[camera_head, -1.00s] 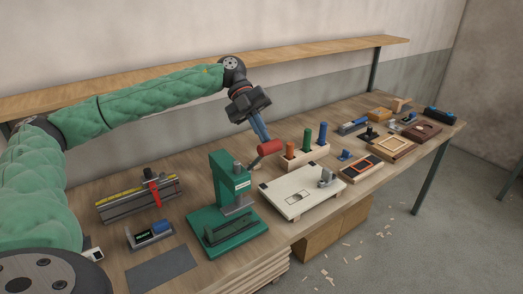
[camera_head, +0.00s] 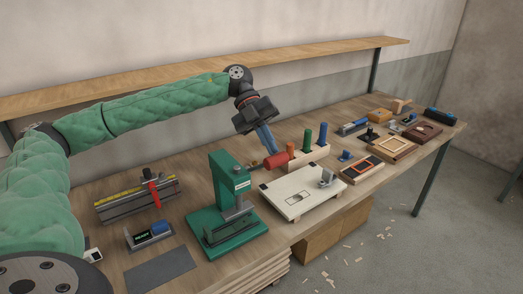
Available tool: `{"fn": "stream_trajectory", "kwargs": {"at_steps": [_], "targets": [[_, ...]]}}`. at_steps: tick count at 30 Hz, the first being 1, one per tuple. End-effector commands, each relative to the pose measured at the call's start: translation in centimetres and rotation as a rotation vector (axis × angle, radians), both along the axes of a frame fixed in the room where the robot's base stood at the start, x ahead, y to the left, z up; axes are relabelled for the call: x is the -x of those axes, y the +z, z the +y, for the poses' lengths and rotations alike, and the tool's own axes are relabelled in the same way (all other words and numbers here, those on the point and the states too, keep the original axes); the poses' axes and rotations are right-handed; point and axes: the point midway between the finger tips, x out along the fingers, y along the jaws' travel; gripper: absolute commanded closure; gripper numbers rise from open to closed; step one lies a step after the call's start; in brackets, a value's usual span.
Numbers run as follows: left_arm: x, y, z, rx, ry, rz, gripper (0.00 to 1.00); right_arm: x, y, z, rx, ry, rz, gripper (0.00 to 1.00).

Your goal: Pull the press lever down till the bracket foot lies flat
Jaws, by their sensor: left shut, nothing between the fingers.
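The green press (camera_head: 226,180) stands on the bench on its green base. Its lever ends in a red handle (camera_head: 278,160) that points right, low beside the pegs. My left gripper (camera_head: 271,149) is shut and empty, its blue fingers pointing down with their tips at the top of the handle. They appear to touch it. A dark grey bracket (camera_head: 229,231) sits on the press base under the ram. Whether its foot lies flat is too small to tell. My right gripper is not in view.
A rack with orange, green and blue pegs (camera_head: 307,140) stands close behind the handle. A pale board (camera_head: 299,198) lies right of the press. A small device with a blue part (camera_head: 151,234) and a rail with a red clamp (camera_head: 150,184) are at left. A shelf (camera_head: 200,75) runs behind.

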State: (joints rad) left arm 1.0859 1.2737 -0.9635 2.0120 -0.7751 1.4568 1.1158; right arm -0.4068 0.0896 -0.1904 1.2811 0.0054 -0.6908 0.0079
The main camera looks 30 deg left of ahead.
Motion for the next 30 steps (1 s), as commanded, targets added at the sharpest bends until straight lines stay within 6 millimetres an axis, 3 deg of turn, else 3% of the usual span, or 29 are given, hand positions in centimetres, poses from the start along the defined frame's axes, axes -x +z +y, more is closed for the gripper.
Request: {"fn": "stream_trajectory", "kwargs": {"at_steps": [30], "targets": [[1.1,-2.5,-2.7,0.001,0.0,-0.001,1.0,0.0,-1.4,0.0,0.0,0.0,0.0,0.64]]}}
